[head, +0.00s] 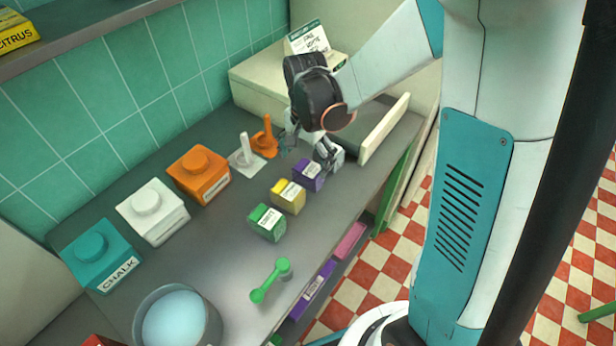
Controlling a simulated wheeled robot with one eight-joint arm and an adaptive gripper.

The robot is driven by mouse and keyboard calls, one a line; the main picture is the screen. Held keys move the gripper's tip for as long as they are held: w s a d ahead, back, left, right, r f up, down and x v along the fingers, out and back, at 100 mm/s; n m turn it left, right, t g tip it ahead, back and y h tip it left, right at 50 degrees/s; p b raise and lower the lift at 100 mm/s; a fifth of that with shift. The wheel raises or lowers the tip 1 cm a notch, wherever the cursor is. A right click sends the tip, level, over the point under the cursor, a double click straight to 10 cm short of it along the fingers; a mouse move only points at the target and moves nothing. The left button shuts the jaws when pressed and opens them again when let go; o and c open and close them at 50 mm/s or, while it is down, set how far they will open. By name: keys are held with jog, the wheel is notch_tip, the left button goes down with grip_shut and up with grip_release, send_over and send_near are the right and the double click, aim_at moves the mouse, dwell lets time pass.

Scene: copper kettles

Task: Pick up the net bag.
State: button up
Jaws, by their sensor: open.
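My gripper (309,152) is in the head view, over the far part of the grey counter. It points down with its fingers spread apart, open, and nothing shows held between them. I cannot make out a net bag with certainty. A small teal patch beside the left finger is too small to identify. The gripper's dark body and fingers hide part of the counter beneath them.
Purple (308,175), yellow (288,196) and green (267,222) boxes stand just in front of my gripper. An orange holder (265,138) and a white holder (246,160) stand to its left. Orange (199,177), white (153,213) and teal (100,257) canisters line the wall side.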

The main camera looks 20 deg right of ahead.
aim_at(309, 168)
jog(key=f+b, duration=0.1)
jog(key=f, duration=0.2)
jog(key=f+b, duration=0.1)
jog(key=f, duration=0.1)
jog(key=shift+d+f+b, duration=0.35)
jog(key=shift+s+r, duration=0.1)
jog(key=c, duration=1.2)
